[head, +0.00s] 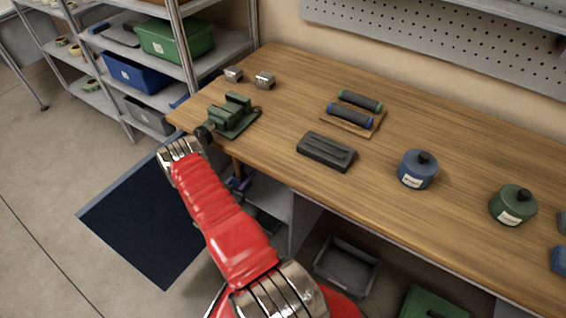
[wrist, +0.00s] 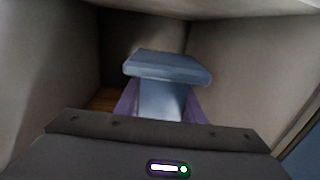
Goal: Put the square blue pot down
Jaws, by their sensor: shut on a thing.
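The square blue pot (wrist: 167,68) shows in the wrist view with a wide flat top and a narrower part below. My gripper (wrist: 161,104) has its purple fingers on either side of the narrower part and is shut on it. The lower part of the pot is hidden behind the gripper body. In the head view my gripper (head: 238,185) is small and partly hidden by my red arm, below the bench top beside the under-bench shelf. I cannot tell whether the pot touches a surface.
Pale walls (wrist: 235,60) stand close on both sides of the pot. The wooden bench top (head: 290,110) carries a green vise (head: 232,115), a dark block (head: 326,151), a round blue pot (head: 418,169) and a green pot (head: 512,204). A grey tray (head: 347,264) sits under the bench.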

